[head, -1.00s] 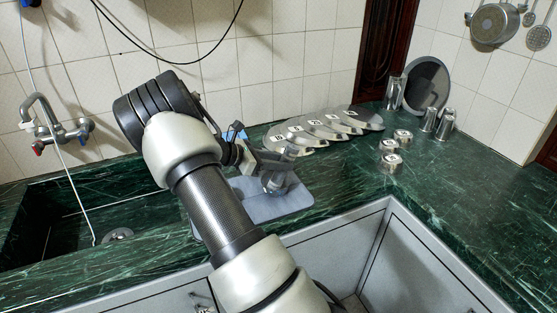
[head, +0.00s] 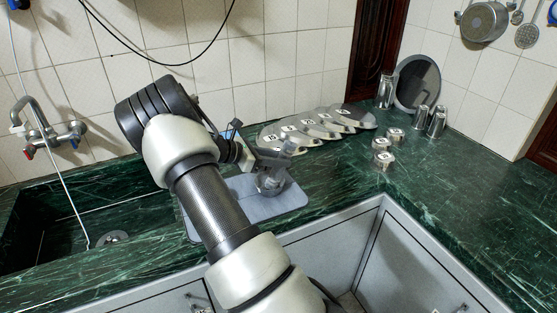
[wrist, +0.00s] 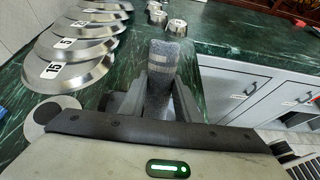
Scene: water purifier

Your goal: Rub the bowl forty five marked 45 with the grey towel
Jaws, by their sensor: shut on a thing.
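My gripper (head: 272,183) is low over the left counter. In the wrist view, my gripper (wrist: 160,85) is shut on the grey towel (wrist: 168,54), a rough grey piece that sticks out past the fingers. Small metal bowls with white labels stand on the counter, apart from my gripper: one at the back (head: 396,133), one in the middle (head: 381,144) and one in front (head: 384,159). Their numbers are too small to read, so I cannot tell which is 45. A bowl also shows in the wrist view (wrist: 177,27).
A flat grey-blue cloth or mat (head: 290,204) lies under my gripper. Labelled metal plates (head: 272,138) lean in a row behind it. Steel cups (head: 437,122) and a round tray (head: 417,82) stand at the back. The sink (head: 70,225) is left. The right counter (head: 465,200) is clear.

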